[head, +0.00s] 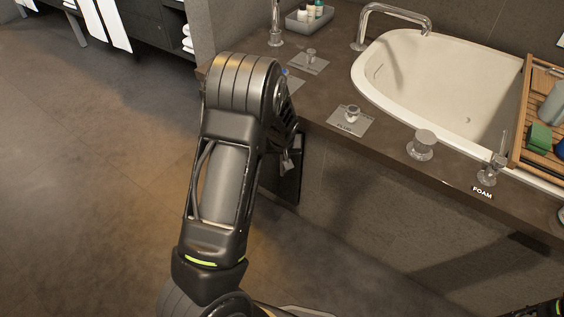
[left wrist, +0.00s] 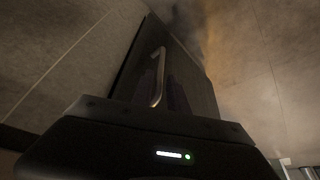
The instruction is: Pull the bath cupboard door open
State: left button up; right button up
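The bath cupboard door (head: 288,185) is a dark panel low in the grey bath surround, partly hidden behind my left arm. In the left wrist view the dark door (left wrist: 195,85) shows with a bent metal handle (left wrist: 157,78) straight ahead of the gripper body. My right gripper is out of view; only a bit of arm shows at bottom right.
The brown counter (head: 385,150) overhangs the door, close to my left wrist. It carries taps, knobs, a tray of bottles (head: 309,17) and the white bathtub (head: 440,85) with a wooden caddy (head: 537,100). The floor (head: 90,170) to the left is clear.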

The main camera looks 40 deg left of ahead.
aim_at(282, 159)
pick_arm(q)
jog(key=b+x, duration=0.1)
jog(key=x, duration=0.3)
jog(key=shift+w+f, duration=0.15)
jog(key=shift+f, duration=0.25)
jog(key=shift+c, duration=0.2)
grip_shut()
dwell(0.9)
